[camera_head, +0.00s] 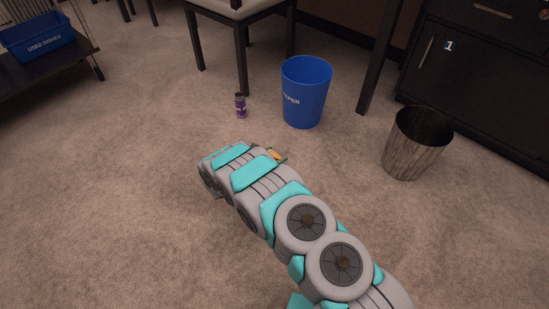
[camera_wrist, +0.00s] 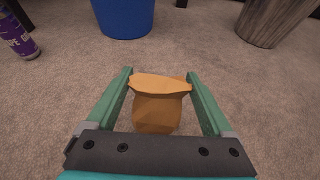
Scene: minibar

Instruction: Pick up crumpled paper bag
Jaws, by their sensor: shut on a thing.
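The crumpled paper bag (camera_wrist: 159,108) is orange-brown with a folded top. In the wrist view it sits between the two green fingers of my gripper (camera_wrist: 160,92), which is shut on it. In the head view only a small edge of the bag (camera_head: 277,154) shows beyond my arm. My arm hides the rest of the bag and the fingers there. The carpet shows around the bag; I cannot tell whether the bag touches the floor.
A blue paper bin (camera_head: 306,92) and a dark wooden bin (camera_head: 417,143) stand beyond my gripper. A purple can (camera_head: 240,105) stands on the carpet near the chair (camera_head: 240,40). A black cabinet (camera_head: 480,75) is at right. A blue used-dishes bin (camera_head: 38,37) is at far left.

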